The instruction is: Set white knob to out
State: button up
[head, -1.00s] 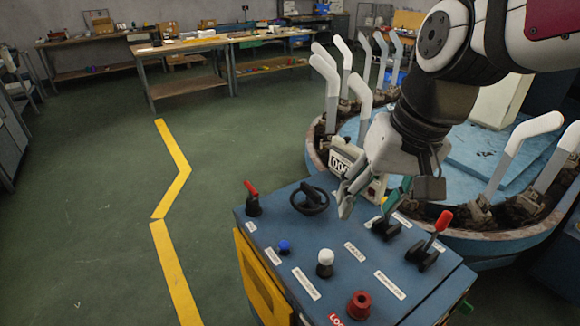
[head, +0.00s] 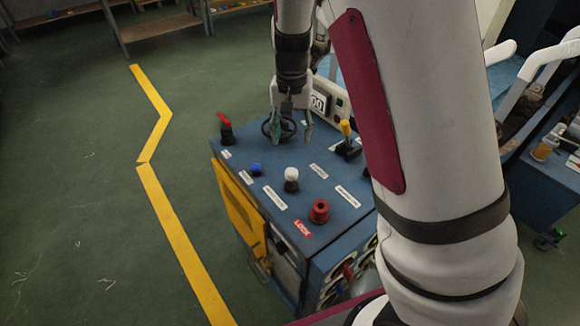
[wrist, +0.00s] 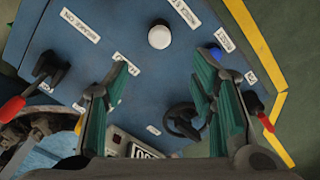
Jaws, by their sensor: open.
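The white knob (head: 291,176) stands on a black base on the blue control panel (head: 262,190), left of the red knob. In the wrist view the white knob (wrist: 160,37) shows from above near the top middle, ahead of the fingertips. My gripper (head: 291,125) is open and empty. It points down near the black handwheel, behind the white knob in the head view and apart from it. In the wrist view its two green-padded fingers stand wide apart, with my gripper (wrist: 163,75) below the knob in the picture.
A blue knob (head: 256,169), a red knob (head: 319,211), a red lever (head: 225,128), a yellow-tipped lever (head: 347,135) and a black handwheel (head: 279,127) share the panel. A counter display (head: 318,101) stands behind. Open green floor lies to the left.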

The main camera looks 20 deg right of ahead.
aim_at(292, 171)
notch_tip(292, 171, down, 13)
jog(key=shift+f, duration=0.2)
dwell(0.3)
